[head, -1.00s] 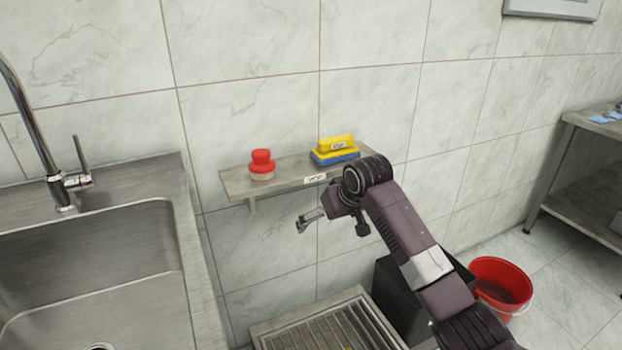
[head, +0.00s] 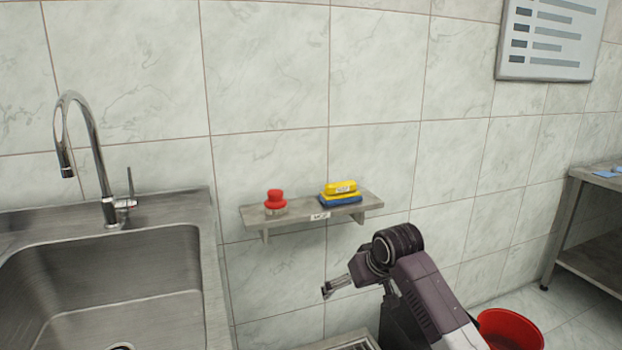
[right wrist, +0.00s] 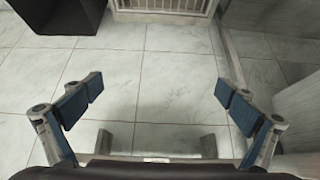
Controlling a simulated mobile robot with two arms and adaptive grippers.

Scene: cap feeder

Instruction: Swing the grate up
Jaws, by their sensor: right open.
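The slatted metal grate (head: 352,345) shows only as a sliver at the bottom edge of the head view. A slatted, framed part that looks like the same grate (right wrist: 165,14) shows at the top edge of the right wrist view, partly cut off. My right gripper (head: 326,291) is above the grate in the head view, below the wall shelf and apart from the grate. In the right wrist view my right gripper (right wrist: 158,89) has its fingers spread wide with nothing between them. My left gripper is not in view.
A wall shelf (head: 290,211) holds a red-topped brush (head: 275,202) and yellow and blue sponges (head: 341,192). A steel sink (head: 120,270) stands at left. A red bucket (head: 510,330) is at lower right. A black bin (right wrist: 55,15) stands near the grate.

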